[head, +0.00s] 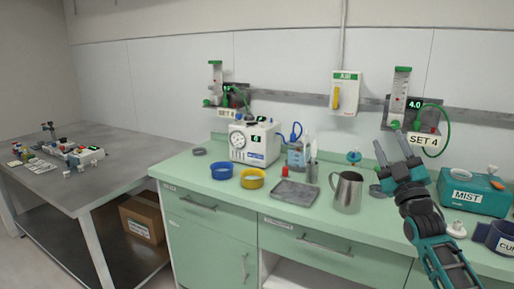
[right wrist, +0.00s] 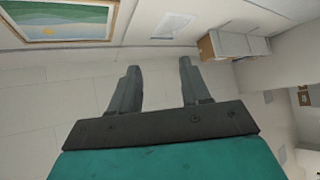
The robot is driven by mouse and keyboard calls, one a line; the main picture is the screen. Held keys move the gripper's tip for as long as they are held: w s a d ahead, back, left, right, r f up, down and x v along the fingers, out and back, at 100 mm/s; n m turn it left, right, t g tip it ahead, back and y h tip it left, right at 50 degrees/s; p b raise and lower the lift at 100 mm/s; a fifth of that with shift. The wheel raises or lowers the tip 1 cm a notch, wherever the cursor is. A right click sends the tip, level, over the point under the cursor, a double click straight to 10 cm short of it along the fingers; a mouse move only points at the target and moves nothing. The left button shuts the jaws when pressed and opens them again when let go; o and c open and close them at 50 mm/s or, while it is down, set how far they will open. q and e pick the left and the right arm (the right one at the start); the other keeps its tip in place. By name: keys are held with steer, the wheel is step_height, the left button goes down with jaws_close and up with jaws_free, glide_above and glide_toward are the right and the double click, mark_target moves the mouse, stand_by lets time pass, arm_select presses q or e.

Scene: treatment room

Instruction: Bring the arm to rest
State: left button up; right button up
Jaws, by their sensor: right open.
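My right arm rises from the bottom right of the head view. Its right gripper (head: 392,150) is raised in front of the wall, above the green counter (head: 230,192). The fingers point up and are apart, with nothing between them. In the right wrist view the two fingers of the right gripper (right wrist: 157,88) are also spread and empty, against a pale wall and ceiling. My left gripper is not in view.
Near the right arm stand a metal jug (head: 347,192), a teal MIST unit (head: 474,190) and a dark blue cup (head: 499,236). A grey tray (head: 295,193), yellow bowl (head: 252,179) and blue bowl (head: 221,171) lie further left. A grey table (head: 110,180) stands at left.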

steer(key=w+d+f+m+g+h, duration=0.2)
steer(key=f+m+g, duration=0.15)
steer(key=f, duration=0.25)
steer(key=w+d+f+m+g+h, duration=0.1)
steer(key=w+f+m+g+h, duration=0.15)
steer(key=f+g, duration=0.2)
steer(key=s+a+f+y, duration=0.1)
steer(key=s+a+f, duration=0.15)
steer(key=f, duration=0.25)
steer(key=s+a+f+g+y, duration=0.1)
steer(key=s+f, duration=0.2)
steer(key=f, duration=0.1)
steer(key=s+a+f+y, duration=0.1)
steer(key=s+a+f, duration=0.15)
steer(key=f, duration=0.25)
steer(key=s+a+f+g, duration=0.1)
steer(key=s+a+f, duration=0.2)
steer(key=s, duration=0.7)
steer(key=s+a+f+g+y, duration=0.1)
steer(key=s+a+f, duration=0.3)
steer(key=s+f, duration=0.4)
steer(key=s+a+f+m+g, duration=0.1)
steer(key=s+a+f+g, duration=0.2)
steer(key=s, duration=0.9)
step_height(320, 180, down, 2)
steer(key=shift+s+a+f+y, duration=0.25)
steer(key=shift+s+a+y, duration=0.1)
steer(key=shift+a, duration=0.2)
